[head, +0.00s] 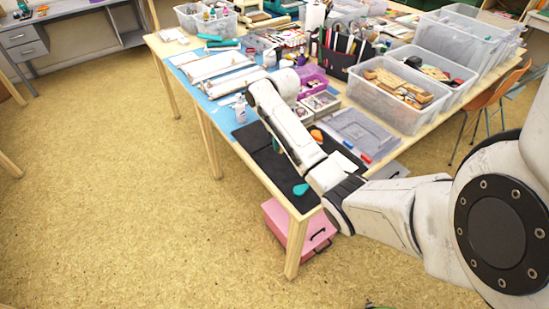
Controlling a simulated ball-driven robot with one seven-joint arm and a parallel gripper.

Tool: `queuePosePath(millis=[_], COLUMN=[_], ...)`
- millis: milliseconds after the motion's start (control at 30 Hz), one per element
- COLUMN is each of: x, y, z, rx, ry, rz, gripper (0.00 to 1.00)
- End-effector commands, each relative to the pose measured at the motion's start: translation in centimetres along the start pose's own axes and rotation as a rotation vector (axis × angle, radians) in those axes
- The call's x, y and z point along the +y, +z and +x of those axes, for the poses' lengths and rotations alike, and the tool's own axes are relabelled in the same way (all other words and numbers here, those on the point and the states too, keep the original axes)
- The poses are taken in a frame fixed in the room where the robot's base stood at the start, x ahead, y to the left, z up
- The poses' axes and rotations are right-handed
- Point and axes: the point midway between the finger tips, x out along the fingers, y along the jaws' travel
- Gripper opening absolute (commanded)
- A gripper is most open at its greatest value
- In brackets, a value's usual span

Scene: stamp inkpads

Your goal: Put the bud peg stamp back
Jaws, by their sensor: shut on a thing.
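I cannot make out the bud peg stamp in the head view. My arm reaches in from the right and bends over the near end of the table (262,172). My white wrist (285,85) is above the table beside a purple box (313,84). My gripper's fingers are hidden behind the wrist, so what is between them does not show. Small open white trays (322,102) with little items lie just right of the wrist; their contents are too small to tell.
A black mat (272,165) at the near end bears a teal item (300,189). An orange item (316,135) lies near my forearm. A white bottle (240,110) stands left of it. A clear bin (385,113) of wooden blocks is right. Floor left of the table is free.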

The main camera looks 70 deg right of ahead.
Motion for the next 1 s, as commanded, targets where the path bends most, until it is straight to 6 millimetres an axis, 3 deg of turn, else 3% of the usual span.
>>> queuePosePath(millis=[200,367,533,767,1000], x=[0.4,0.6,0.7,0.7,0.7], y=[2.5,3.5,4.1,4.0,4.0], z=[3.3,4.6,5.3,8.1,8.3], rx=[0.006,0.004,0.004,0.005,0.004], ry=[-0.002,0.0,0.0,-0.001,0.0], rz=[0.0,0.0,0.0,0.0,0.0], gripper=[0.0,0.0,0.0,0.0,0.0])
